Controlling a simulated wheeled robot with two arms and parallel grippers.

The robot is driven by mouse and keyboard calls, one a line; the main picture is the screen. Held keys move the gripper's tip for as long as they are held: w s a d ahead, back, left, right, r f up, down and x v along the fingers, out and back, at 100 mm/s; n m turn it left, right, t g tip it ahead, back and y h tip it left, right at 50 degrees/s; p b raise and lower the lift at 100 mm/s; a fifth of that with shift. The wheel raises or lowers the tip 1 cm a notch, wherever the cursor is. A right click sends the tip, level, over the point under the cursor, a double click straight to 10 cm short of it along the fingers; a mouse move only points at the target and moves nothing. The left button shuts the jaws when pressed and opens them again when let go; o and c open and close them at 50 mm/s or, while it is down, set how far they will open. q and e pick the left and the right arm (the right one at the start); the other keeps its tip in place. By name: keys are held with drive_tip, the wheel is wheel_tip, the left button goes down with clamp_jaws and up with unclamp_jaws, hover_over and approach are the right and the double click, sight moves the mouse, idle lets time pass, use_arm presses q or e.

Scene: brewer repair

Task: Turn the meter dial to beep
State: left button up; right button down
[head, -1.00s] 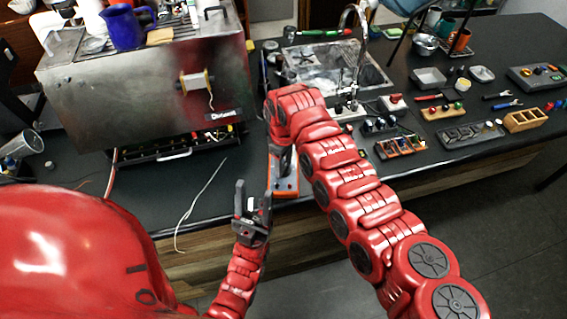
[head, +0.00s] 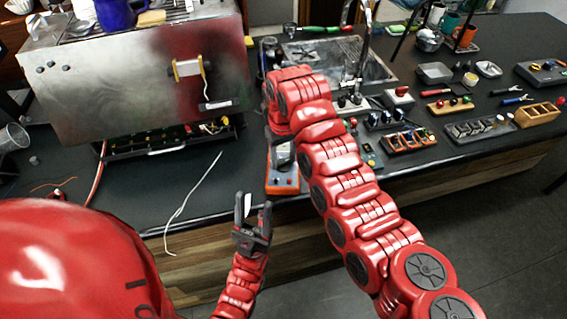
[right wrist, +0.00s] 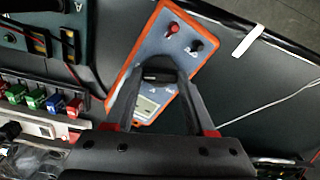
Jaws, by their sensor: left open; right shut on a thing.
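The meter (head: 284,184) is a grey device in an orange case on the black counter near its front edge. In the right wrist view the meter (right wrist: 146,57) shows a red jack, a black jack and a pale display, partly covered by my fingers. My right gripper (right wrist: 158,76) is shut on the dark dial at the meter's middle; the fingers hide most of the dial, and its setting cannot be read. In the head view my right arm covers part of the meter. My left gripper (head: 252,208) is open and empty, in front of the counter edge, left of and below the meter.
A steel brewer (head: 130,75) stands at the back left with an open lower tray of wiring. A pale loose wire (head: 190,200) lies on the counter left of the meter. A sink (head: 325,62) and several small parts trays (head: 410,141) are to the right.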

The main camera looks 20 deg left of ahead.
drive_tip(key=shift+m+b, duration=0.35)
drive_tip(key=shift+m, duration=0.75)
drive_tip(key=shift+c, duration=1.2)
unclamp_jaws()
drive_tip(key=shift+r, duration=0.6)
wheel_tip(320, 180, up, 10)
drive_tip(key=b, duration=0.2)
wheel_tip(320, 180, up, 6)
drive_tip(key=p, duration=0.3)
hover_over(283, 161)
drive_tip(key=shift+d+r, duration=0.1)
